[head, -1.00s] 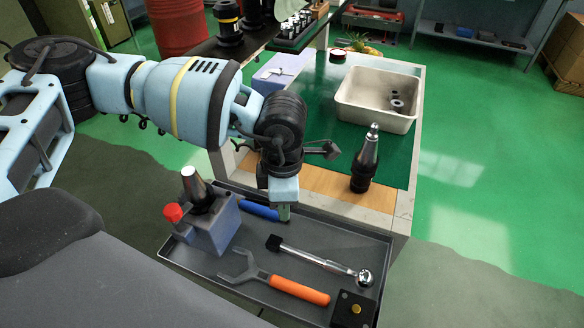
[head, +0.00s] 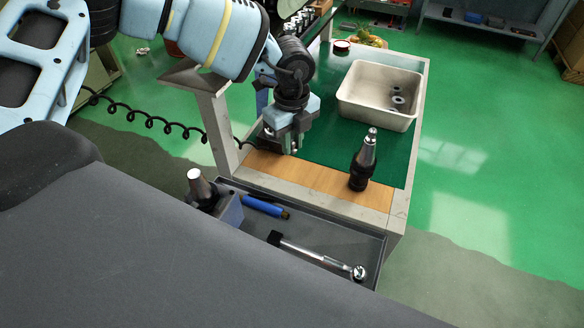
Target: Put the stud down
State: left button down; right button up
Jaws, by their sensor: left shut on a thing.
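My left gripper (head: 291,149) is shut, pointing down over the bench top, by the edge between the green mat (head: 325,151) and the wooden strip (head: 310,179). What it grips, taken to be the stud, is small and almost wholly hidden between the fingers. I cannot tell whether it touches the bench. A black tool holder with a metal tip (head: 363,165) stands upright to the right of the gripper, apart from it. My right gripper is not in view.
A cream bin (head: 374,114) with grey round parts (head: 398,98) stands behind the tool holder. An open drawer below holds a blue-handled tool (head: 264,206), a ratchet (head: 315,256) and a block with a metal cone (head: 200,188). The mat between gripper and bin is clear.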

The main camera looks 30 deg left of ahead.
aim_at(291, 173)
pick_arm(q)
jog(key=shift+w+a+f+n, duration=0.2)
jog(key=shift+f+n, duration=0.15)
jog(key=shift+f, duration=1.2)
jog(key=shift+w+a+f+n, duration=0.15)
jog(key=shift+f+n, duration=0.25)
jog(key=shift+f, duration=1.1)
jog(key=shift+w+a+f+n, duration=0.1)
jog(key=shift+w+f+n, duration=0.2)
jog(key=shift+f, duration=1.25)
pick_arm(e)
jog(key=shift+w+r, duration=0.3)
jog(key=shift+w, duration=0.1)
pick_arm(q)
jog(key=shift+s+f, duration=0.1)
jog(key=shift+f, duration=0.05)
jog(key=c, duration=1.3)
grip_release()
notch_tip(291, 173, up, 12)
jog(key=shift+r, duration=0.2)
jog(key=shift+f, duration=0.1)
